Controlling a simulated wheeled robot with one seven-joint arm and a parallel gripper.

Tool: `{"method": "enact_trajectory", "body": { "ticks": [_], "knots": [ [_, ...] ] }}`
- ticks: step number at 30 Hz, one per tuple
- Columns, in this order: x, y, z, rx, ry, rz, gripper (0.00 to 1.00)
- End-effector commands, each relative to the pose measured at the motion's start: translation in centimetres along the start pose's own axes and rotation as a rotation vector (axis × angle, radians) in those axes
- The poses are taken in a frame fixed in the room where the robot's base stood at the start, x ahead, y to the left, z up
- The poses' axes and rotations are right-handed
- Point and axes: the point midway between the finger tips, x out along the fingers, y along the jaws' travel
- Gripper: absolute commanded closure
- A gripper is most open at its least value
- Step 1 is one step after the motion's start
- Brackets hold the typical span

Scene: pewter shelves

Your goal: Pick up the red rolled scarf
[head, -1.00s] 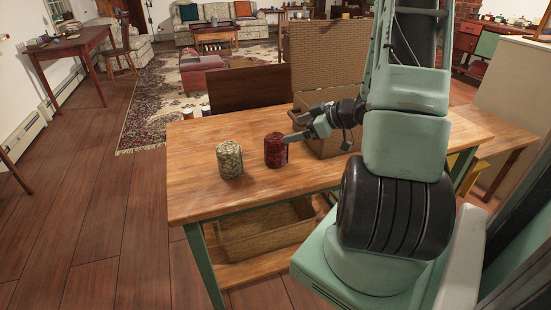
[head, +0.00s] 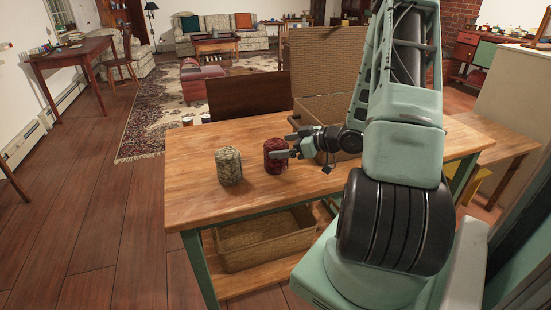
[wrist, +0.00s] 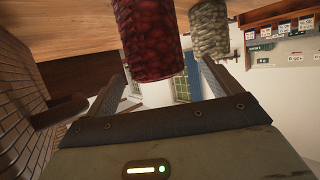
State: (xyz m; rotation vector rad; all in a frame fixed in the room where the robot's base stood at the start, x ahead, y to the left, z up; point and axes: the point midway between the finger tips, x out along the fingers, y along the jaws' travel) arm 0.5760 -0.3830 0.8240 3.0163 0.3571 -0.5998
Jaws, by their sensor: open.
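The red rolled scarf (head: 275,157) stands upright on the wooden table, right of a pale green rolled scarf (head: 229,166). My gripper (head: 284,146) is open and level with the red scarf at its right side. In the head view its fingers reach toward the scarf and one overlaps it. In the wrist view the red scarf (wrist: 150,40) hangs from the upper edge, between the two finger lines and just beyond the fingertips. The green one (wrist: 209,30) shows to its right. I cannot tell whether a finger touches the red scarf.
The wooden table (head: 190,195) has clear room at its left and front. An open wicker basket (head: 318,106) stands behind my gripper, with a raised woven panel (head: 328,60) behind it. Another basket (head: 265,240) sits on the lower shelf.

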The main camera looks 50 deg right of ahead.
Motion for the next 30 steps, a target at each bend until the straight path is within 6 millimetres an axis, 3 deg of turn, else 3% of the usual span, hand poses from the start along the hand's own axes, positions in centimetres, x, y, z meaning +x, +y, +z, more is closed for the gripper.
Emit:
{"method": "enact_trajectory", "body": {
  "ticks": [5, 15, 23, 29, 30],
  "knots": [
    [1.2, 0.0, 0.0, 0.001, 0.000, -0.001, 0.10],
    [5.5, 0.5, 0.1, 0.000, 0.000, -0.001, 0.10],
    [5.8, 0.5, 0.1, 0.000, 0.000, 0.000, 0.10],
    [5.8, 0.5, 0.1, 0.000, 0.000, 0.000, 0.60],
    [5.8, 0.5, 0.1, 0.000, 0.000, 0.000, 0.62]
  ]
}}
